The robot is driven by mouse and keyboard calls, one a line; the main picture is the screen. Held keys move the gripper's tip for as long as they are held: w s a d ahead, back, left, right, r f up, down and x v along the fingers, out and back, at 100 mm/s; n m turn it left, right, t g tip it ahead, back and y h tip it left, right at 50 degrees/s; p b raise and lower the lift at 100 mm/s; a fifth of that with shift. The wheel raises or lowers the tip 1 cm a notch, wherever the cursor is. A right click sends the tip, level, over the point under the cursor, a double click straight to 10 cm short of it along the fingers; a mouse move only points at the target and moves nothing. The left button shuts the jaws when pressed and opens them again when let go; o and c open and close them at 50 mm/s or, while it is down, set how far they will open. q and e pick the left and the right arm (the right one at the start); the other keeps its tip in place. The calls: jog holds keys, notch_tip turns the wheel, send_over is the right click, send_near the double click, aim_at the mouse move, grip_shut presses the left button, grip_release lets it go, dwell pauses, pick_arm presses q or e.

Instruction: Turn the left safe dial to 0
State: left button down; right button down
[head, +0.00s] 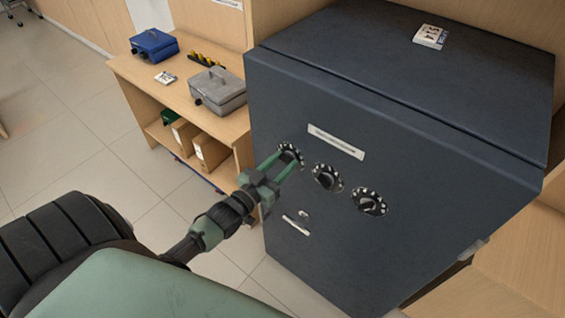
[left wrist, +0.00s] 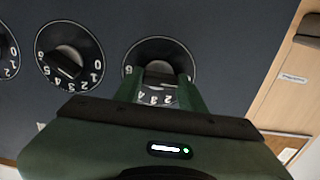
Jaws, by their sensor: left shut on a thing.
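The dark grey safe (head: 370,120) stands at the right in the head view, with three round black dials in a slanting row on its front. The left safe dial (head: 290,150) is at the row's left end. My left gripper (head: 287,161) is shut on this dial's knob, its two green fingers reaching to the safe front. In the left wrist view, the fingers straddle the knob of the left dial (left wrist: 160,46). They cover part of its white number ring, so its setting cannot be read. The middle dial (head: 327,178) also shows in the left wrist view (left wrist: 68,56). The right dial is apart (head: 370,201).
A label plate (head: 336,142) is above the dials; a small handle (head: 297,225) is below. A wooden shelf unit (head: 130,70) at the left bears a blue cash box (head: 154,45) and a grey one (head: 217,90). A small card block (head: 430,36) lies on the safe.

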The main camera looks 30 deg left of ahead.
pick_arm(q)
jog(key=shift+f, duration=0.1)
jog(key=c, duration=0.8)
grip_release()
jog(key=shift+c, duration=0.2)
jog(key=s+b, duration=0.2)
jog(key=s, duration=0.5)
jog(key=shift+s+a, duration=0.3)
jog(key=shift+s, duration=0.1)
